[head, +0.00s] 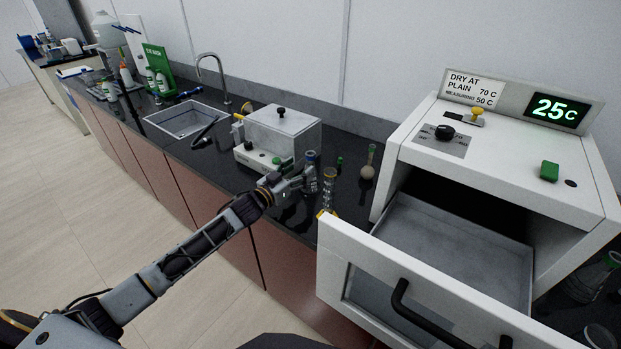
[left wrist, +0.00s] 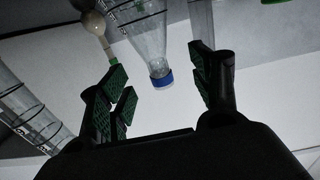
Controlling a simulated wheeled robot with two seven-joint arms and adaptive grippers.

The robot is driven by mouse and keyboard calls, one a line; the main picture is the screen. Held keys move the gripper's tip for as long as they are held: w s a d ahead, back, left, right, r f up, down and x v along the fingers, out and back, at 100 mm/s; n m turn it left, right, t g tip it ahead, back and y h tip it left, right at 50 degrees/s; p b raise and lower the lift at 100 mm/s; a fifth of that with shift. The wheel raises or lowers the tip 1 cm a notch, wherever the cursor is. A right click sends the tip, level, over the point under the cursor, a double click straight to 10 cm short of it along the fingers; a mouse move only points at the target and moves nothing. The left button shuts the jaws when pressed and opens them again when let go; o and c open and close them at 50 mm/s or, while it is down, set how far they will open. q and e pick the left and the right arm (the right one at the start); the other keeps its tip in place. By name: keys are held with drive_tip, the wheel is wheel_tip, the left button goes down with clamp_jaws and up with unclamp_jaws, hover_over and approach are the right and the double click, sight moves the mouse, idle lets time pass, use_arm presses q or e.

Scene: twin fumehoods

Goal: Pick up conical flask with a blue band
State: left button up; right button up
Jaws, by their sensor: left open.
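The conical flask with a blue band (head: 311,172) stands on the black counter, just beyond the tip of my left arm. In the left wrist view the clear flask (left wrist: 149,38) appears inverted, its blue band (left wrist: 161,79) around the neck end. My left gripper (head: 292,184) is at the flask; in the wrist view its green-padded fingers (left wrist: 165,92) are spread wide, with the neck in the gap between them. I see no finger closed on the glass; whether one touches it cannot be told. My right gripper is out of view.
A graduated cylinder with yellow ends (head: 329,188) stands close to the right of the flask. A round-bottomed flask (head: 368,171) is farther right. A white box device (head: 278,135) is behind left. The open drawer (head: 440,285) of the drying oven juts out at right.

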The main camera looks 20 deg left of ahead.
sight(307, 164)
use_arm(q)
drive_tip(key=shift+w+d, duration=0.2)
drive_tip(key=shift+w, duration=0.3)
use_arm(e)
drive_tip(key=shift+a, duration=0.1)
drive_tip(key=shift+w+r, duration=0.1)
use_arm(q)
drive_tip(key=shift+w+d, duration=0.1)
drive_tip(key=shift+p+x, duration=0.35)
drive_tip(key=shift+x, duration=1.1)
drive_tip(key=shift+w+d, duration=0.4)
drive_tip(key=shift+w, duration=0.15)
drive_tip(key=shift+w+d, duration=0.15)
drive_tip(key=shift+w, duration=0.15)
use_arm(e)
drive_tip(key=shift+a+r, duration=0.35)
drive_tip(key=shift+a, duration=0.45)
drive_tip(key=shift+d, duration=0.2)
